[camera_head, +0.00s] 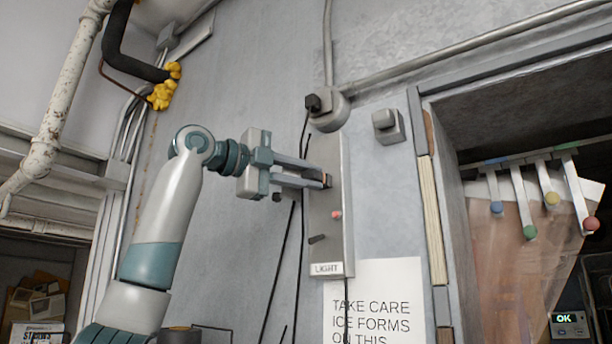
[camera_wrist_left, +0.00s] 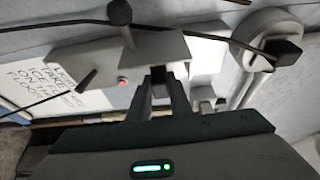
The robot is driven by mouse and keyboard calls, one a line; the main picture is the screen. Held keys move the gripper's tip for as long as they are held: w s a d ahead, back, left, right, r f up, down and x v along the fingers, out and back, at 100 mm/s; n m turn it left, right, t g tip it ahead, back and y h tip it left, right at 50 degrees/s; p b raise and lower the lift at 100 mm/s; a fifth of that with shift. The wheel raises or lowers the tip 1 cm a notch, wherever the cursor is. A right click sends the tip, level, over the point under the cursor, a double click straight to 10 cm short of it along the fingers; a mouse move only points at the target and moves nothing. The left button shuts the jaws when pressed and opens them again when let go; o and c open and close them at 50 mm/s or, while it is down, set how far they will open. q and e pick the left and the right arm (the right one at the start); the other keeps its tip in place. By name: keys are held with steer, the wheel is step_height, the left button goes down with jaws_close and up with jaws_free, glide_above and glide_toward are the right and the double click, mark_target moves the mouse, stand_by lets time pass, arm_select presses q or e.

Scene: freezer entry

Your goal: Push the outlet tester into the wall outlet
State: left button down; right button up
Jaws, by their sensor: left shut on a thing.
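My left gripper (camera_head: 326,181) reaches in from the left, its fingertips at the face of a tall grey wall panel (camera_head: 328,254) labelled LIGHT. It is shut on a small dark thing, taken as the outlet tester (camera_head: 328,181), mostly hidden between the fingers. In the left wrist view the fingers (camera_wrist_left: 158,76) point at the panel (camera_wrist_left: 90,60), with the dark piece between their tips. The outlet's openings are hidden behind the fingertips. I cannot tell whether the tester touches the panel or how deep it sits. My right gripper is in neither view.
Below the fingertips, the panel has a red button (camera_head: 336,214) and a dark lever (camera_head: 317,239). A black plug (camera_head: 313,102) sits on a round box above, its cable hanging beside the panel. A small grey box (camera_head: 387,125) and paper sign (camera_head: 372,300) are right, before a doorway.

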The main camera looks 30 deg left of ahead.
arm_select(q)
steer(key=shift+w+r, duration=0.1)
steer(key=c, duration=1.7)
jaws_free()
steer(key=shift+o, duration=0.8)
steer(key=shift+w+d, duration=0.1)
steer(key=shift+w, duration=0.15)
steer(key=o, duration=0.5)
steer(key=shift+o, duration=0.6)
steer(key=shift+s, duration=0.15)
steer(key=shift+s, duration=0.15)
steer(key=shift+s+a+b, duration=0.25)
steer(key=shift+s+b, duration=0.1)
steer(key=shift+s, duration=0.95)
steer(key=shift+s+a+b, duration=0.15)
steer(key=shift+s+b, duration=0.05)
steer(key=shift+s, duration=0.8)
steer(key=shift+s+a+b, duration=0.1)
steer(key=shift+s+b, duration=0.1)
steer(key=shift+s, duration=0.75)
